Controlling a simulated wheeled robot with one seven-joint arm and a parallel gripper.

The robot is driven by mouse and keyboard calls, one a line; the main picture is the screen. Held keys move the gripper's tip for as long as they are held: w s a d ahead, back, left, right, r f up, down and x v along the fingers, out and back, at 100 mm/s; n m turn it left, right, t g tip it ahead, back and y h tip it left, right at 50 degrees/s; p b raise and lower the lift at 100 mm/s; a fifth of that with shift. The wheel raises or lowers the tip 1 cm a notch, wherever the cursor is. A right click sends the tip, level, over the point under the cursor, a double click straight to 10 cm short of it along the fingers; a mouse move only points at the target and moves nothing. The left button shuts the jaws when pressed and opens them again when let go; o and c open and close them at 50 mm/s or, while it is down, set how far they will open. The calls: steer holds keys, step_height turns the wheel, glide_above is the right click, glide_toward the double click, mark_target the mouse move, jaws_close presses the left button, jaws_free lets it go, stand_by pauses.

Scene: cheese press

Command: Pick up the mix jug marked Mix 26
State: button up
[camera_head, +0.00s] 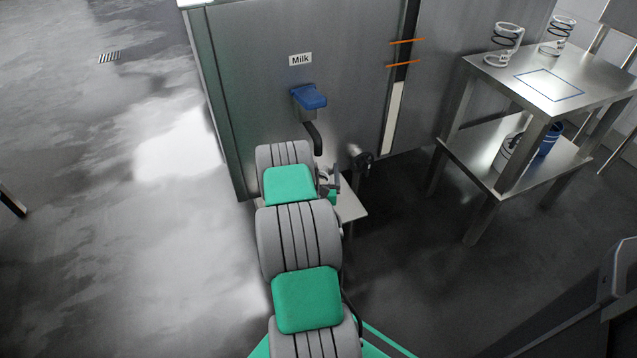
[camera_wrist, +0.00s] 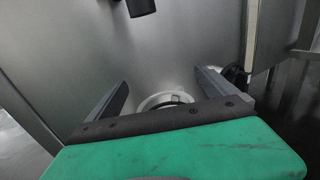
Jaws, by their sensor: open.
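In the wrist view, a white round rim (camera_wrist: 165,100) shows between the fingers of my gripper (camera_wrist: 162,77); it looks like the top of a jug. Its lower part is hidden behind my gripper body, and no "Mix 26" mark is readable. My gripper is open, with one finger on each side of the rim. I cannot tell whether either finger touches it. In the head view, my gripper (camera_head: 329,182) is by a small shelf (camera_head: 350,206) at the front of the milk tank. My arm hides most of that spot.
The steel tank (camera_head: 345,70) marked Milk has a blue tap (camera_head: 309,97) and dark spout (camera_head: 314,138) above my gripper. A valve (camera_head: 361,158) is to the right. A steel table (camera_head: 590,88) holds two coiled stands; its lower shelf holds a white container (camera_head: 507,150) and blue one (camera_head: 550,138).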

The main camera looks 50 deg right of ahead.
steer(key=shift+c, duration=0.3)
jaws_close()
stand_by(0.9)
